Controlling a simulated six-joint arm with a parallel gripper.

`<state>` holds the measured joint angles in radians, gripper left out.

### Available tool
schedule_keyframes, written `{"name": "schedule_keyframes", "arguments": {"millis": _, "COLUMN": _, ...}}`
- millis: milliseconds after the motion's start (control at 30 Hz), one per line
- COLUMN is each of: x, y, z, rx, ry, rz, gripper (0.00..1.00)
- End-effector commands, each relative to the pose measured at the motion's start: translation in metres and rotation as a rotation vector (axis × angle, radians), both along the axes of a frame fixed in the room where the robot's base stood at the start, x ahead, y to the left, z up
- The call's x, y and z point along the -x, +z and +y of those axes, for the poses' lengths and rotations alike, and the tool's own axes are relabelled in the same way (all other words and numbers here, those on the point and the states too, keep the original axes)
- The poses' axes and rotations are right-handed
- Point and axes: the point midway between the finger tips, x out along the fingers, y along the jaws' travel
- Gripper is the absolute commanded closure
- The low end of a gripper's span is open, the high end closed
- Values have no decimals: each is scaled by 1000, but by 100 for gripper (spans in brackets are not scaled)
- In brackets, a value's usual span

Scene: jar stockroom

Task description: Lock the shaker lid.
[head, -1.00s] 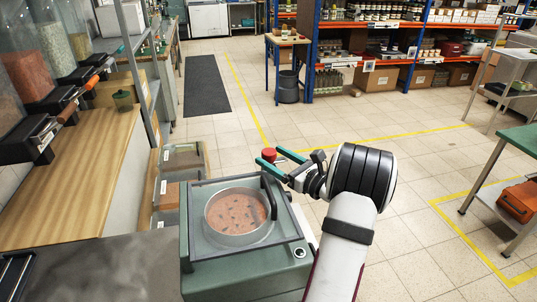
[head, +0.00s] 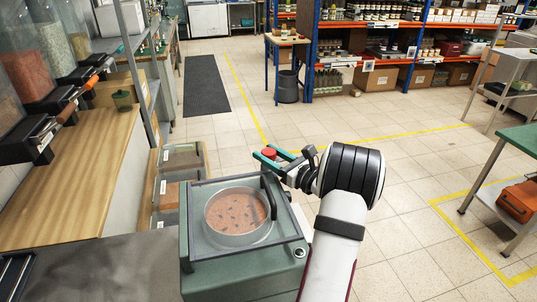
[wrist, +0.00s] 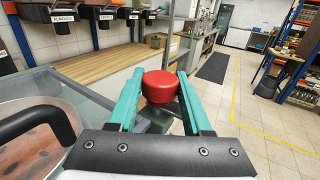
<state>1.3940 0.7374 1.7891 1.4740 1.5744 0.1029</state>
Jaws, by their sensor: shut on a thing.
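The shaker (head: 240,270) is a green box at the lower middle of the head view. Its clear, dark-framed lid (head: 207,250) lies down flat over a round pan (head: 236,212) of orange material with dark pieces. A black bar handle (head: 269,195) stands on the lid's right side; it also shows in the wrist view (wrist: 30,118). A red knob (wrist: 160,87) stands at the shaker's far right corner. My gripper (head: 270,155), with teal fingers, is shut on the red knob, one finger on each side. The knob's stem is mostly hidden.
A wooden counter (head: 90,165) with jar dispensers above runs along the left. A green-topped table (head: 522,140) is at the right. The tiled floor to the right of the shaker is open.

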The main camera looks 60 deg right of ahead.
Motion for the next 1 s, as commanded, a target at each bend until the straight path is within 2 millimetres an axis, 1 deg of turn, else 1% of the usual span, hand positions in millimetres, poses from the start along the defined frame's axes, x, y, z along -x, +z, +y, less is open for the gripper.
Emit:
{"name": "schedule_keyframes", "arguments": {"millis": 233, "x": 0, "y": 0, "z": 1, "rx": -1, "ry": -124, "rz": -1, "gripper": 100}}
{"name": "schedule_keyframes", "arguments": {"millis": 467, "x": 0, "y": 0, "z": 0, "rx": 0, "ry": -130, "rz": 0, "gripper": 100}}
{"name": "schedule_keyframes", "arguments": {"millis": 500, "x": 0, "y": 0, "z": 0, "rx": 0, "ry": -130, "rz": 0, "gripper": 49}}
{"name": "schedule_keyframes", "arguments": {"millis": 633, "x": 0, "y": 0, "z": 0, "rx": 0, "ry": -130, "rz": 0, "gripper": 26}}
{"name": "schedule_keyframes", "arguments": {"millis": 667, "x": 0, "y": 0, "z": 0, "rx": 0, "ry": -130, "rz": 0, "gripper": 21}}
{"name": "schedule_keyframes", "arguments": {"millis": 900, "x": 0, "y": 0, "z": 0, "rx": 0, "ry": -129, "rz": -1, "gripper": 21}}
{"name": "schedule_keyframes", "arguments": {"millis": 1000, "x": 5, "y": 0, "z": 1, "rx": 0, "ry": -130, "rz": -1, "gripper": 21}}
